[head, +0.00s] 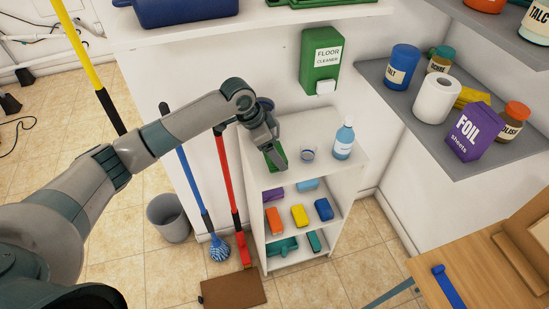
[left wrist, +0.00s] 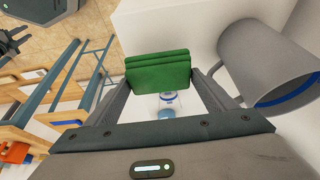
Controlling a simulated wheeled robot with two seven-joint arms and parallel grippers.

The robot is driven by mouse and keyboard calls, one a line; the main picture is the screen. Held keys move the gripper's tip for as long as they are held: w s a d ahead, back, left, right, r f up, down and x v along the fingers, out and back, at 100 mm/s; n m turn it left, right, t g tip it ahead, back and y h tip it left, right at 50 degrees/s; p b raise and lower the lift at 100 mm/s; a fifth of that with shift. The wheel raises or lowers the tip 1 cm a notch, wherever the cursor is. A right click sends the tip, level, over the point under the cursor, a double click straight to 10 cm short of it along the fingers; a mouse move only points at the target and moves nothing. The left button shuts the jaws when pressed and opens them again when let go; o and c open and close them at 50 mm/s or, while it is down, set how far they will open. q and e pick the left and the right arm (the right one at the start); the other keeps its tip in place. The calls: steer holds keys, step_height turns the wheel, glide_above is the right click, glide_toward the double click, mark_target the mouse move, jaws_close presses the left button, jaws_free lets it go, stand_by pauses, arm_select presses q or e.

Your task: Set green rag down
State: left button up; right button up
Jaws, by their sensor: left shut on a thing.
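My left gripper (head: 272,150) is shut on the green rag (head: 280,157) over the left part of the white shelf unit's top (head: 319,124). In the left wrist view the rag (left wrist: 158,70) is a folded, layered green block between the two fingertips (left wrist: 158,85). The gripper hides part of the rag in the head view. I cannot tell whether the rag touches the shelf top. A dark gripper-like shape, apparently my right gripper (left wrist: 12,42), shows small at the edge of the left wrist view; its jaws are unclear.
A small blue-ringed container (head: 308,154) and a light-blue bottle (head: 343,139) stand on the shelf top. Coloured blocks, including a yellow one (head: 300,215), lie on lower shelves. A blue mop (head: 195,190) and red-handled tool (head: 229,180) stand left.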

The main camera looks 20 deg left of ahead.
arm_select(q)
step_height(320, 180, down, 3)
steer(key=shift+s+f+p, duration=0.1)
steer(key=shift+f+p, duration=0.1)
steer(key=shift+p, duration=0.65)
steer(key=shift+f, duration=0.3)
steer(key=shift+f, duration=0.1)
steer(key=o, duration=1)
steer(key=shift+b+v, duration=1.55)
steer(key=shift+v, duration=4.6)
steer(key=shift+d, duration=0.1)
